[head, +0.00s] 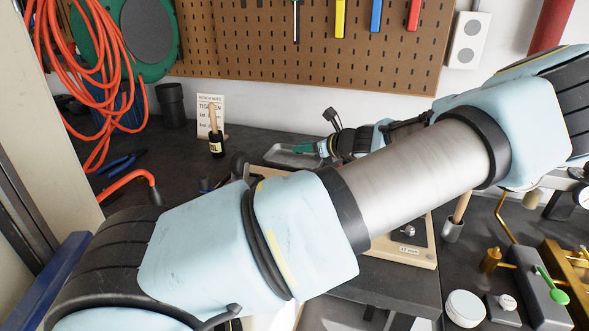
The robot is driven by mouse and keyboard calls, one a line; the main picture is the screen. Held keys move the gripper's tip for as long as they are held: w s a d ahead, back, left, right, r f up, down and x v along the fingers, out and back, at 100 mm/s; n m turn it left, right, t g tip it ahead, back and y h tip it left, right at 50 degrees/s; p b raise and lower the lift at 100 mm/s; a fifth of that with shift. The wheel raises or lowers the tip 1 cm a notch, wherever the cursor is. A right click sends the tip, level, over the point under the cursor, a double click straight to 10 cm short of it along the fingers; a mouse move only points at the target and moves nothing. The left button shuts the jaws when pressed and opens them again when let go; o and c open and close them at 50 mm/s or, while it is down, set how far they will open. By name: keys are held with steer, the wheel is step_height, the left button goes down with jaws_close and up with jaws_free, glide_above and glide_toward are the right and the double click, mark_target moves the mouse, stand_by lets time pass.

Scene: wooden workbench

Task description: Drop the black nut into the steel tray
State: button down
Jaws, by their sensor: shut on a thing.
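The steel tray (279,158) lies on the dark bench behind my arm, near the middle of the head view. It is a shallow grey tray, partly hidden at its right by my gripper (308,149). My gripper reaches in from the right, with its teal fingertips over the right part of the tray. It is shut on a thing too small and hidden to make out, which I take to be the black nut. I cannot tell how high the fingertips are above the tray.
My arm crosses the view and hides much of the bench. A wooden-framed board (400,246) lies in front. Brass parts and a white jar (465,308) stand at right.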

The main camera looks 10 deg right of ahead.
steer(key=shift+f+b, duration=0.3)
steer(key=shift+f, duration=0.4)
steer(key=c, duration=0.6)
jaws_free()
steer(key=shift+s, duration=0.1)
steer(key=b+v, duration=0.2)
steer(key=v, duration=0.8)
steer(key=shift+s+d+r+b, duration=0.2)
steer(key=shift+s+r+b, duration=0.05)
steer(key=shift+b, duration=0.05)
